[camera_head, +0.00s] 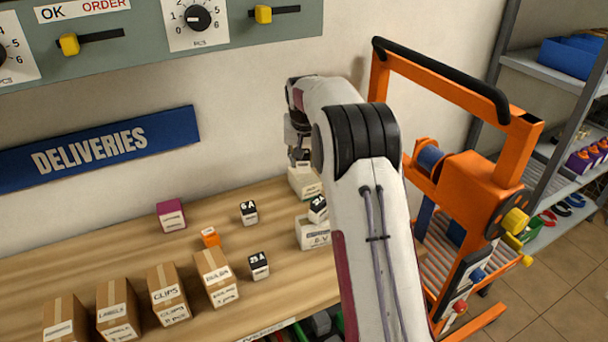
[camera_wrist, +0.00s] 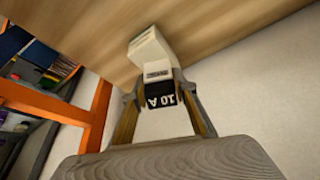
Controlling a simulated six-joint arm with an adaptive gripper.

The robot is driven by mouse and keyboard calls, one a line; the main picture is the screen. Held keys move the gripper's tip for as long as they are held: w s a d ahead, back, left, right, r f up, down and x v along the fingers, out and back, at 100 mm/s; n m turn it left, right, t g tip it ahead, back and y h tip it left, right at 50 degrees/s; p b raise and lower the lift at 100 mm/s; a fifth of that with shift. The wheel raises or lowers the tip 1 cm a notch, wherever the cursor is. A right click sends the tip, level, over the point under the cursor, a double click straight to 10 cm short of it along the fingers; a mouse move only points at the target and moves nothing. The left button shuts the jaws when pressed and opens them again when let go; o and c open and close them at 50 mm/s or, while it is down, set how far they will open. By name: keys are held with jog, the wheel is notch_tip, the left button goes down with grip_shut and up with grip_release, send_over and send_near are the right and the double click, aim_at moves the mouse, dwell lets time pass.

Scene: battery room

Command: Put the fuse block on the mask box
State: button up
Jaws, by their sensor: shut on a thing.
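My gripper (camera_wrist: 160,112) is shut on a black-topped fuse block (camera_wrist: 163,103) marked "10 A" in the wrist view. A white box (camera_wrist: 150,48) with a greenish label lies just beyond the block there; I cannot tell whether they touch. In the head view my gripper (camera_head: 300,156) points down over a white box (camera_head: 301,182) near the wall, and the held block cannot be made out. A second white box (camera_head: 312,236) stands nearer, with another dark-topped block (camera_head: 317,208) that seems to rest on it. I cannot read which is the mask box.
Two more fuse blocks, "6 A" (camera_head: 248,212) and "25 A" (camera_head: 258,265), stand on the wooden bench (camera_head: 215,305). A purple box (camera_head: 171,217), a small orange box (camera_head: 210,238) and several cartons (camera_head: 167,294) stand left. An orange frame (camera_head: 480,180) stands right.

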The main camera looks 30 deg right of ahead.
aim_at(309, 169)
jog(key=d, duration=0.3)
jog(key=shift+s+r+n, duration=0.2)
jog(key=shift+s+n, duration=0.1)
jog(key=shift+d+r+n, duration=0.1)
jog(key=shift+d+n, duration=0.05)
jog(key=shift+n, duration=0.15)
jog(key=shift+w+a+r+n+y, duration=0.15)
jog(key=shift+a+n+y, duration=0.15)
jog(key=shift+n, duration=0.2)
jog(key=shift+w+a+r+n+y, duration=0.1)
jog(key=shift+w+a+n+y, duration=0.15)
jog(key=shift+n, duration=0.25)
jog(key=shift+s+a+n+y, duration=0.15)
jog(key=shift+n+y, duration=0.2)
jog(key=shift+n, duration=0.35)
jog(key=shift+f, duration=2.45)
jog(key=shift+f, duration=0.15)
